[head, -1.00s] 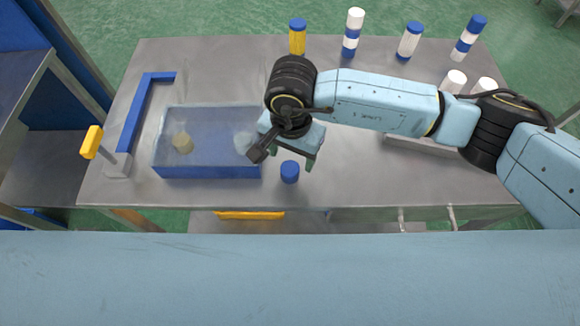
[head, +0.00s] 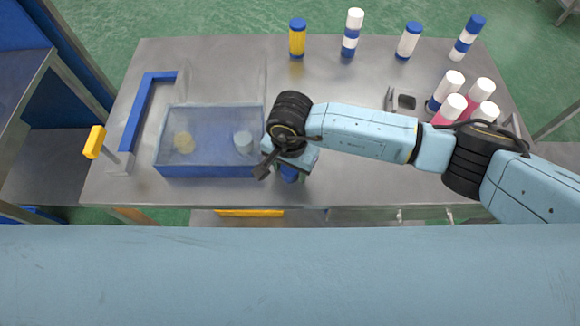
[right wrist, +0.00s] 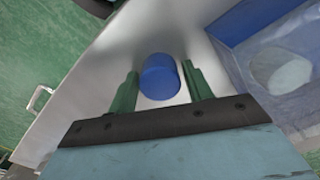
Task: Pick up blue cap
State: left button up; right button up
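The blue cap (head: 289,173) stands on the metal table near its front edge, just right of the clear-walled bin. My right gripper (head: 293,168) is over it, and the gripper body hides part of the cap in the head view. In the right wrist view, the blue cap (right wrist: 160,76) lies between the two green fingers of the right gripper (right wrist: 160,84). The fingers are apart, with a gap visible on both sides of the cap. My left gripper is not in view.
The clear bin with a blue base (head: 207,171) holds a yellowish piece (head: 184,142) and a whitish piece (head: 243,141). A blue frame with a yellow handle (head: 94,142) is at left. Several bottles stand along the back, including a yellow one (head: 297,40), and at right. The table's front middle is clear.

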jog(key=c, duration=0.6)
jog(key=shift+r, duration=0.1)
jog(key=shift+c, duration=0.2)
